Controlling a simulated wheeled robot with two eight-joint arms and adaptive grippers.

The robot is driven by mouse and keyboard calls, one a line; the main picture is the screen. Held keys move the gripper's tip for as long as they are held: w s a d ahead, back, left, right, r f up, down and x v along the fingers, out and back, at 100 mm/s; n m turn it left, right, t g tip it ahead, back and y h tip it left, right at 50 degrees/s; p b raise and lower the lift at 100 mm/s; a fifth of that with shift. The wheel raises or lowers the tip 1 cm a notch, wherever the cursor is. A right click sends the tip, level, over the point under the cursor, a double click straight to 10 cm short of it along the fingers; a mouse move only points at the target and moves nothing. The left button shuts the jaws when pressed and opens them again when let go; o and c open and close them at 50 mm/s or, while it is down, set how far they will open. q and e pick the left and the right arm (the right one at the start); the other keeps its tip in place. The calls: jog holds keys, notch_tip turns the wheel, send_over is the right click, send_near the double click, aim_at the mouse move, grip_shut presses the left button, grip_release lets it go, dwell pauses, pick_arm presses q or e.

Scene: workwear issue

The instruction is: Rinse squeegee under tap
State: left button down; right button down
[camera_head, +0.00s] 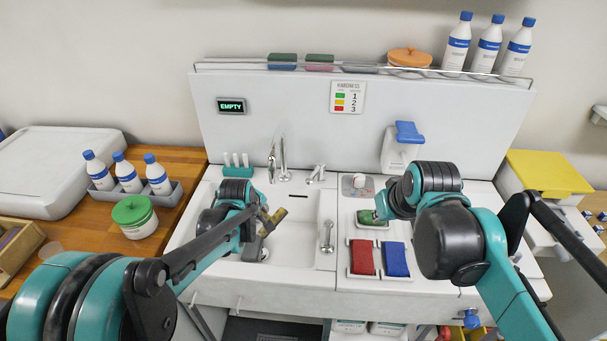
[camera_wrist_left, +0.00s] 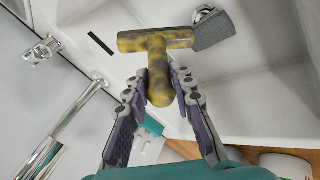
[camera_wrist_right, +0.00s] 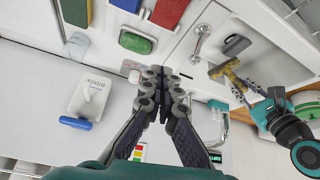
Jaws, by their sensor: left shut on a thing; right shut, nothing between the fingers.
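The squeegee (camera_wrist_left: 155,42) is T-shaped, with a mottled yellow and grey surface. My left gripper (camera_wrist_left: 160,88) is shut on its handle; it also shows in the head view (camera_head: 264,214). The squeegee (camera_head: 275,220) is held over the white sink (camera_head: 297,235). The chrome tap (camera_head: 282,152) rises behind the sink, and its spout (camera_wrist_left: 70,130) shows at the left in the left wrist view, apart from the squeegee. No water stream is visible.
A grey block (camera_wrist_left: 213,32) shows beyond the squeegee. A red pad (camera_head: 362,257) and a blue pad (camera_head: 396,259) lie right of the sink. A teal rack (camera_head: 238,171) stands behind left.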

jog(key=w+a+r+n, duration=0.2)
jog(key=w+a+r, duration=0.2)
jog(key=w, duration=0.6)
jog(key=n+g+y, duration=0.2)
jog(key=n+g, duration=0.1)
jog(key=n, duration=0.1)
send_over(311, 178)
jog(key=w+a, duration=0.1)
jog(key=a, duration=0.1)
notch_tip(311, 178, down, 7)
notch_tip(311, 178, down, 10)
jog(key=shift+d, duration=0.15)
jog(key=shift+s+d, duration=0.25)
jog(key=shift+d, duration=0.25)
jog(key=shift+s+d, duration=0.2)
jog(key=shift+d, duration=0.25)
jog(key=shift+w+a, duration=0.1)
jog(key=shift+a, duration=0.05)
